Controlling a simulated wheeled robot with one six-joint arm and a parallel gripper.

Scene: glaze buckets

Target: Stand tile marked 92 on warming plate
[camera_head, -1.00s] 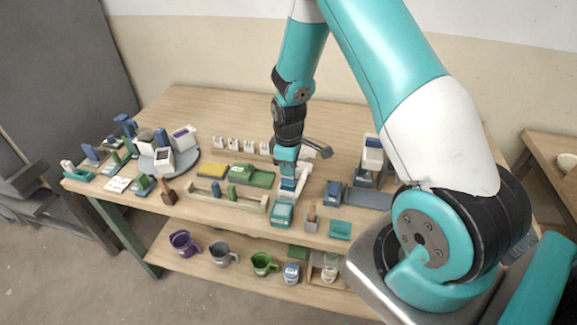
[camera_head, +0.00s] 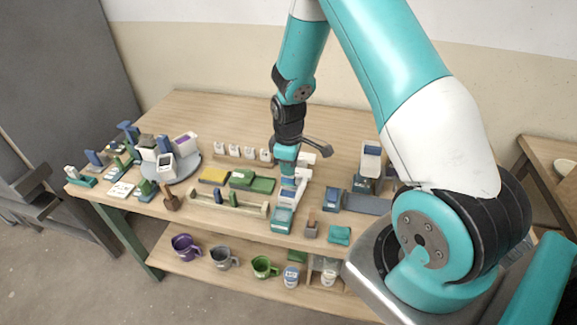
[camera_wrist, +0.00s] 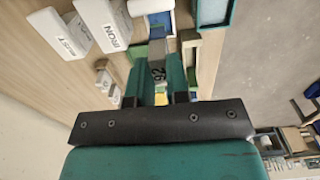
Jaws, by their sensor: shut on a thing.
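My gripper (camera_wrist: 157,82) is shut on a small grey tile marked 92 (camera_wrist: 158,71); the number shows between the fingers in the wrist view. In the head view my gripper (camera_head: 287,172) points down over the front middle of the table, and the tile there is too small to make out. A teal-and-white device (camera_head: 282,219) stands at the table's front edge, just below my gripper in the picture. I cannot tell for sure which thing is the warming plate.
White labelled blocks (camera_wrist: 110,26) stand beside my gripper in the wrist view. A long rack (camera_head: 228,204), a green box (camera_head: 262,185) and a yellow pad (camera_head: 213,176) lie to its left. A blue-fronted block (camera_head: 331,197) stands to the right. Mugs (camera_head: 223,257) stand on the lower shelf.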

